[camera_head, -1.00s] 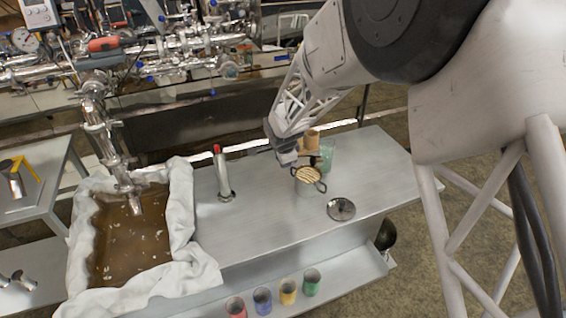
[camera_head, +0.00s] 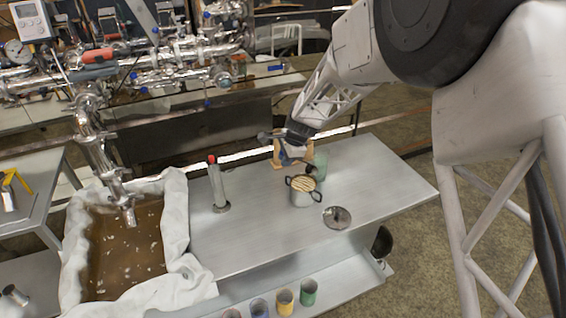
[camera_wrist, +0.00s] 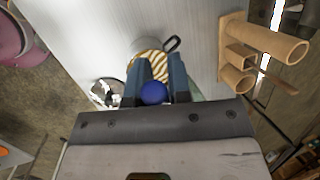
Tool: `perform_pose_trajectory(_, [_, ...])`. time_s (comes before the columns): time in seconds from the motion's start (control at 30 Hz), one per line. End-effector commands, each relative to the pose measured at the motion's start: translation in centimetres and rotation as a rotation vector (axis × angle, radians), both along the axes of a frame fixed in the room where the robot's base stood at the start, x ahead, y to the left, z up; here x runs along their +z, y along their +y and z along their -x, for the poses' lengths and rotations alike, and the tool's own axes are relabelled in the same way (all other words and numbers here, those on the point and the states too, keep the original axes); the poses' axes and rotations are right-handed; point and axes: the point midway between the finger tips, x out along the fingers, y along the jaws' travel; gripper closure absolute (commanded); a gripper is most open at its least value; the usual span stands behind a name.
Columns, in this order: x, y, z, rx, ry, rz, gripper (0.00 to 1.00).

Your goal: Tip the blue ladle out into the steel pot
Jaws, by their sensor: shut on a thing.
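The steel pot (camera_head: 304,197) stands on the metal bench with two dark loop handles and a striped cream-and-brown top. Part of that striped top shows beyond my fingers in the wrist view (camera_wrist: 150,52). My gripper (camera_head: 291,153) is above and just behind the pot in the head view. It is shut on the blue ladle (camera_wrist: 153,93), whose round blue end shows between the fingers in the wrist view. The ladle's bowl is hidden, so I cannot tell its tilt or contents.
A wooden rack with tubes (camera_wrist: 238,55) stands close to the pot. A greenish container (camera_head: 320,165) is behind the pot, and a round lid (camera_head: 337,216) lies in front. A red-topped steel cylinder (camera_head: 218,185) stands left. Several coloured cups line the lower front shelf.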

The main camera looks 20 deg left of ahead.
Motion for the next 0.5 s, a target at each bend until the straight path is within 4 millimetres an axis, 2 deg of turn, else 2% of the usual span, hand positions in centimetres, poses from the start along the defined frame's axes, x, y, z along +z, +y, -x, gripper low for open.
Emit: perform_pose_trajectory(0.5, [2.0, -1.3, -1.7, -0.001, 0.163, -0.128, 0.97])
